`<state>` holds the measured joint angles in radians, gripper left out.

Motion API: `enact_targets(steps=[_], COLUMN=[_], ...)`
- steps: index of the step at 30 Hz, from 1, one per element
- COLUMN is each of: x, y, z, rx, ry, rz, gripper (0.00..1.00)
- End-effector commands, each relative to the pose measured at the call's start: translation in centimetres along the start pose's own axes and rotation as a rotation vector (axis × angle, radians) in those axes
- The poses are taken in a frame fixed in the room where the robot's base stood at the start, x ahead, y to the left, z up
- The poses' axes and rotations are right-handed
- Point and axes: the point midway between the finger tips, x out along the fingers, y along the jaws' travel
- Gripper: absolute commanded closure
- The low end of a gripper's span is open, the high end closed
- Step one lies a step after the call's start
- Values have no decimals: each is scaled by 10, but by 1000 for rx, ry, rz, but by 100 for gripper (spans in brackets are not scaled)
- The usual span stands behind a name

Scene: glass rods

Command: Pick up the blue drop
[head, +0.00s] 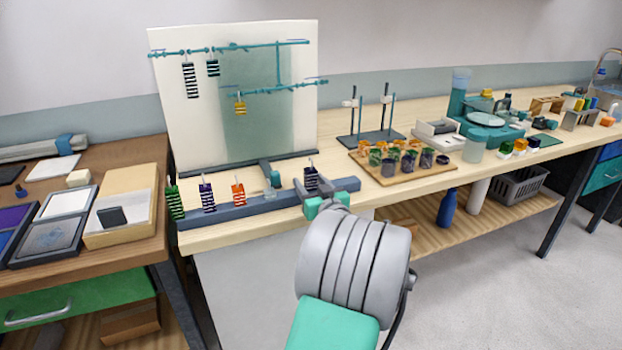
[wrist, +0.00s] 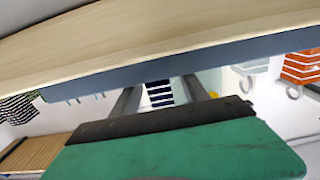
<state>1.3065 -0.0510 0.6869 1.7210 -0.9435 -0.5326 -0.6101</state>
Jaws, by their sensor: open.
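A dark blue and white striped drop (head: 311,178) hangs upright from a small hook at the right end of the blue-grey rail (head: 255,203). My gripper (head: 318,192) is right at it, open. In the wrist view the striped drop (wrist: 159,93) shows between my two fingers, partly hidden by the gripper body; I cannot tell if either finger touches it. A second dark blue-violet striped drop (head: 207,197) hangs farther left on the rail, between a green one (head: 175,202) and an orange one (head: 238,195).
A white board (head: 182,120) with teal glass rods (head: 270,90) stands behind the rail, bearing two black-striped drops and a yellow one. A wooden tray of small jars (head: 380,176) and a stand (head: 372,137) are to the right. A teal clamp (head: 271,175) stands behind the rail.

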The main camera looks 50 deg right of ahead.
Motion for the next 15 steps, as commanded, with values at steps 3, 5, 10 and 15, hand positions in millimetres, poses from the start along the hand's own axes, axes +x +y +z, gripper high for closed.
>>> enact_targets(steps=[3, 5, 10, 15], x=[0, 0, -1, -1], y=[0, 1, 1, 1], z=[0, 0, 0, 0], rx=[0, 0, 0, 0], ry=[0, -1, -1, -1], rz=[1, 1, 1, 1], gripper=[53, 58, 72, 86])
